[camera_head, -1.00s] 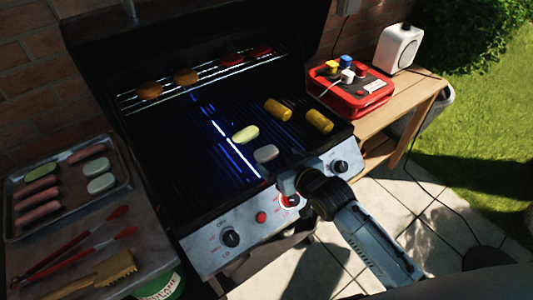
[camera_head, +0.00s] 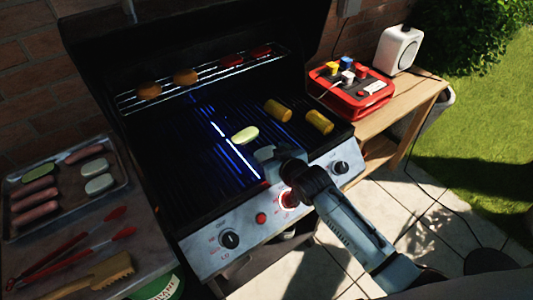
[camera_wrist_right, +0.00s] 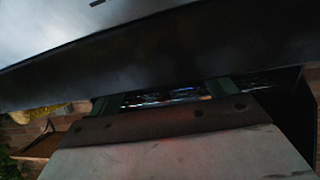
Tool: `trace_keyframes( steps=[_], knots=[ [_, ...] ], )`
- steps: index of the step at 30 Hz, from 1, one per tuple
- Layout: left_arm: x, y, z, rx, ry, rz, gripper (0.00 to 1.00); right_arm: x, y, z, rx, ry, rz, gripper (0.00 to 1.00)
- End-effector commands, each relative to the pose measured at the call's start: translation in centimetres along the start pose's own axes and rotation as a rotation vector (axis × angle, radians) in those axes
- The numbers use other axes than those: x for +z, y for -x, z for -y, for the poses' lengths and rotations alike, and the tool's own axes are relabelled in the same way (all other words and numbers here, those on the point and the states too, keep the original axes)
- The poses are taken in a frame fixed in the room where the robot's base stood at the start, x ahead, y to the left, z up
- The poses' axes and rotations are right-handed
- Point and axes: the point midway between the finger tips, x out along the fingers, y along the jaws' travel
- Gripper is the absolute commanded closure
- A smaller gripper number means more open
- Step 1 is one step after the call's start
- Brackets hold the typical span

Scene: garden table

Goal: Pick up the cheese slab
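Two similar whitish slabs (camera_head: 98,175) lie on the tray at the left. My left gripper is not in view.
The front panel with knobs (camera_head: 230,240) borders the grill.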

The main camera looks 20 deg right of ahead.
Motion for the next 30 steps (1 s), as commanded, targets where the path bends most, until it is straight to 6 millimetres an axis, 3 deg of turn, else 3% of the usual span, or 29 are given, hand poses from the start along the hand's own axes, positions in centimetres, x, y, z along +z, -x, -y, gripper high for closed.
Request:
trace_keyframes(
  steps=[1,9,17,30],
  knots=[
    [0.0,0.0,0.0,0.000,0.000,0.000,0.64,0.0,0.0,0.0,0.000,0.000,0.000,0.23],
    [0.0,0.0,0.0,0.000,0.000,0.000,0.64,0.0,0.0,0.0,0.000,0.000,0.000,0.57],
    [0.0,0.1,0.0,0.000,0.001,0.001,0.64,-0.4,0.2,0.0,0.000,0.000,-0.002,0.58],
    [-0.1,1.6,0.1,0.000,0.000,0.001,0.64,-7.8,3.2,-0.1,0.000,0.001,-0.005,0.58]
  ],
)
